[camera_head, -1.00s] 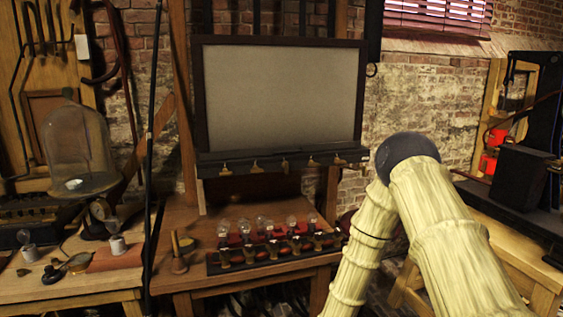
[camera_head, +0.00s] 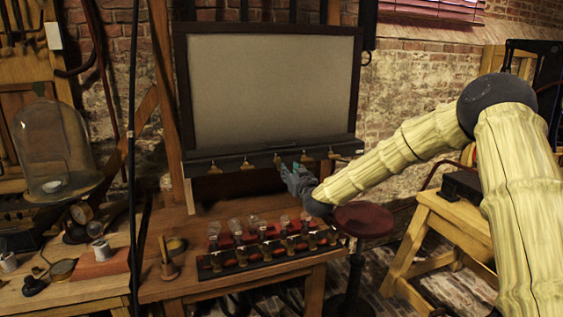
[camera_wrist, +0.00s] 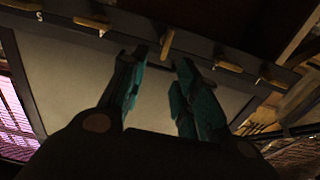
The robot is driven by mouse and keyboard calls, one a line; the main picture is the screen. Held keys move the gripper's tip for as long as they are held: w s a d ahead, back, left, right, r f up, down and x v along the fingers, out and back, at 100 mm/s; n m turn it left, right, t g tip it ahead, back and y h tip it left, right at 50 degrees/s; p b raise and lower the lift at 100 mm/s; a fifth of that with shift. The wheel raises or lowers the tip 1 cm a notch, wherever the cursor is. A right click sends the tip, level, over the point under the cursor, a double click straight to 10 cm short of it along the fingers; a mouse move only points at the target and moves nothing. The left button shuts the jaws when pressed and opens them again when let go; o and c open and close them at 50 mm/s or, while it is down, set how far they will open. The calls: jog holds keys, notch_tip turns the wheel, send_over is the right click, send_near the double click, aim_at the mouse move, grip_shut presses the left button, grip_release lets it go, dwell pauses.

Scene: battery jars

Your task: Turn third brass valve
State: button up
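A row of brass valves runs along the dark rail (camera_head: 205,165) under the framed grey panel. The third brass valve (camera_wrist: 167,43) is in the middle of the wrist view, its handle crosswise to the rail, while the neighbouring handles lie more along it. In the head view the third valve (camera_head: 277,159) is just left of my gripper's fingertips. My gripper (camera_head: 291,168) is at the rail; in the wrist view my gripper (camera_wrist: 162,57) has its two teal fingers apart, one on each side of the valve's handle. No contact is visible.
Below, a wooden table (camera_head: 200,215) holds a black rack (camera_head: 265,261) with several glass-topped jars. A red round stool (camera_head: 363,219) stands right of the table. A glass bell jar (camera_head: 52,145) is at left. A neighbouring valve (camera_wrist: 228,66) sits near the right finger.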

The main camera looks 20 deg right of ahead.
aim_at(278, 163)
jog(key=w+a+p, duration=0.1)
jog(key=w+p, duration=0.1)
jog(key=w, duration=0.8)
grip_shut()
jog(key=shift+f, duration=0.1)
